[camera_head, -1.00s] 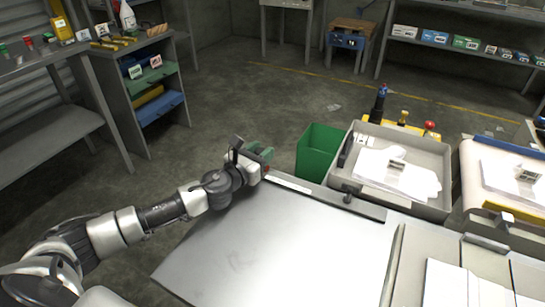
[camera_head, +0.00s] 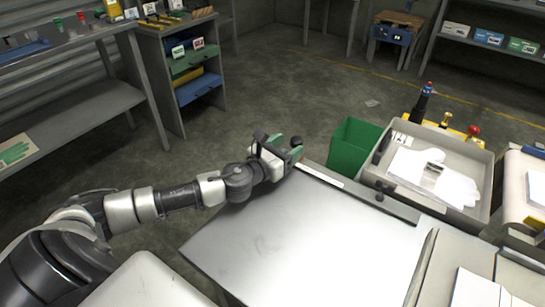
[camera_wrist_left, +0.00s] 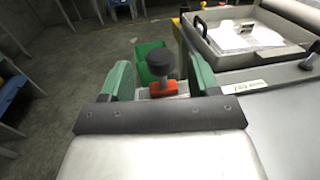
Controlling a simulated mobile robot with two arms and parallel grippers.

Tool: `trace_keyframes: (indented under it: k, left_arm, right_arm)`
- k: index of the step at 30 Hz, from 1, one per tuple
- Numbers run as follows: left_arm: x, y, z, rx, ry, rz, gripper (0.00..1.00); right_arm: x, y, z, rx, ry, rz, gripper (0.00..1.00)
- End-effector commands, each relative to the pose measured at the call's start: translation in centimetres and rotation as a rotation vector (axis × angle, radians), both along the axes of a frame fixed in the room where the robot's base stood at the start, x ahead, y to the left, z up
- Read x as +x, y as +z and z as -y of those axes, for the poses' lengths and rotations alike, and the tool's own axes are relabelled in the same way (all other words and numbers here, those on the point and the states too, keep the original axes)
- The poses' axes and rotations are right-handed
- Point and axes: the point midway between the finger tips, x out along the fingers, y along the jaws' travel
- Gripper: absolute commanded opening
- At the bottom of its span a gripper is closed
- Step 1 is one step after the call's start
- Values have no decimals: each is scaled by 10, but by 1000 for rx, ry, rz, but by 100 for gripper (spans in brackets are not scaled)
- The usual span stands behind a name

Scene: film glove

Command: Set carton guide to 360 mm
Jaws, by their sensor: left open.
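The carton guide's rail shows as a strip along the far edge of the grey metal table (camera_head: 300,235). A white label strip (camera_head: 320,174) lies on it, and it also shows in the left wrist view (camera_wrist_left: 248,87). A black round knob (camera_wrist_left: 161,65) on a red-orange base (camera_wrist_left: 170,88) stands at the rail's left end. The knob also shows in the head view (camera_head: 296,141). My left gripper (camera_head: 290,153) is open; its green fingers (camera_wrist_left: 160,80) appear on either side of the knob, apart from it. The scale's numbers are unreadable. My right gripper is out of view.
A second black knob (camera_head: 380,197) stands further right along the far edge. A green bin (camera_head: 353,147) stands behind the table. A grey tray (camera_head: 482,165) with white gloves is at the right. Shelves (camera_head: 185,85) stand at the back left, with open floor between.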

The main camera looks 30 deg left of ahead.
Motion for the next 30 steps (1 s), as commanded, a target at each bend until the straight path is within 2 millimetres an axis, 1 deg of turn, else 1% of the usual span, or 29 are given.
trace_keyframes:
  k: [1, 6, 12, 18, 30]
  left_arm:
    - [-12, -3, -2, 3, -1, -5, 61]
    - [-40, -2, -8, 3, -1, -4, 61]
    - [-61, -2, -12, 2, 0, -3, 61]
    - [-67, 0, -13, 0, 0, 0, 61]
    - [-67, 0, -13, 0, 0, 0, 61]
  right_arm:
    - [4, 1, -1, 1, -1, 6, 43]
    - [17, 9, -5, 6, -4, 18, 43]
    - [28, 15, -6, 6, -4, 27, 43]
    - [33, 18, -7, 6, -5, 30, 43]
    - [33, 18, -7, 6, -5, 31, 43]
